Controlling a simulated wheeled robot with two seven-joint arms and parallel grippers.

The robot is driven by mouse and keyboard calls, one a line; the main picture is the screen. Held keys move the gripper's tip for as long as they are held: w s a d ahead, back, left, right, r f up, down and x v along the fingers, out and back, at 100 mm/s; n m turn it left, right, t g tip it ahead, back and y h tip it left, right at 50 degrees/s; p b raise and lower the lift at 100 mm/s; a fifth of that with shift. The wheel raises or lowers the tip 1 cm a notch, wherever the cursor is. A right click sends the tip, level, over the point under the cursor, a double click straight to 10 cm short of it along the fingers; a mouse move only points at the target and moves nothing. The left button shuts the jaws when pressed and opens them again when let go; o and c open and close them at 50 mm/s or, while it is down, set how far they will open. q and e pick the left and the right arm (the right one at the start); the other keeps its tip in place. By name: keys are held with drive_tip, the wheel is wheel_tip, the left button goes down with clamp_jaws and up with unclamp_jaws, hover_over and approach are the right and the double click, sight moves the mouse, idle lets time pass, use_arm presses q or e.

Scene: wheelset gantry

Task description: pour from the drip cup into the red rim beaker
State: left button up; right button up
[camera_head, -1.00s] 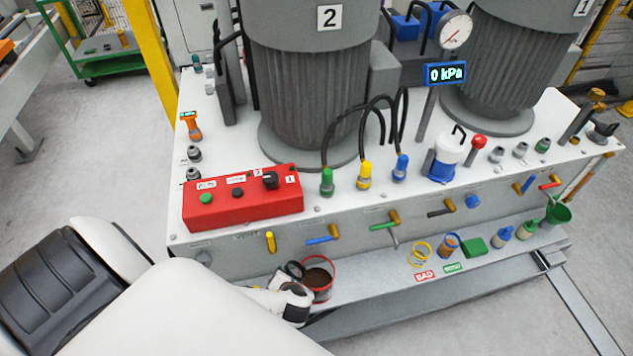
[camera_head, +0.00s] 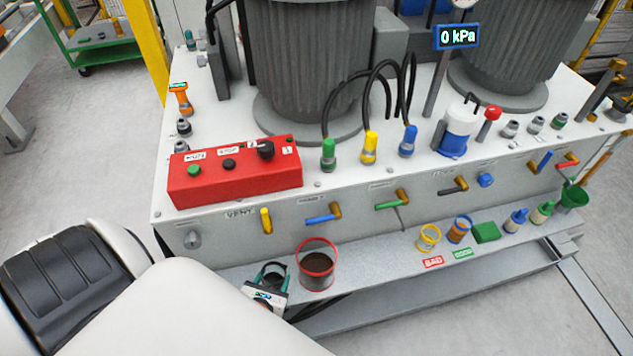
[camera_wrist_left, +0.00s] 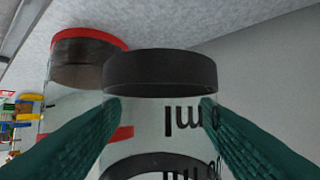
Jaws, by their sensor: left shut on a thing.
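The drip cup is a clear cup with a black rim (camera_head: 273,265). It also shows large in the left wrist view (camera_wrist_left: 160,72), with dark markings on its wall. My left gripper (camera_head: 271,279) is shut on it, its teal fingers on either side of the wall. The cup looks close to upright, and I see no liquid in it. The red rim beaker (camera_head: 317,283) stands on the front ledge just right of the cup, with dark brown liquid inside. It also shows behind the cup in the left wrist view (camera_wrist_left: 85,34). My right gripper is out of view.
A red control box (camera_head: 235,183) sits above on the machine top. Valve handles stick out of the front face above the ledge (camera_head: 370,262). Farther right on the ledge are a yellow ringed cup (camera_head: 428,238), a green block (camera_head: 486,232) and a green funnel (camera_head: 573,196).

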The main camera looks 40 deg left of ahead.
sight(268, 275)
use_arm(q)
drive_tip(key=shift+s+a+f+n+t+b, duration=0.15)
drive_tip(key=shift+s+f+n+t+b, duration=0.25)
drive_tip(key=shift+b, duration=0.45)
drive_tip(key=shift+r, duration=0.15)
wheel_tip(268, 275, up, 6)
drive_tip(key=p, duration=0.6)
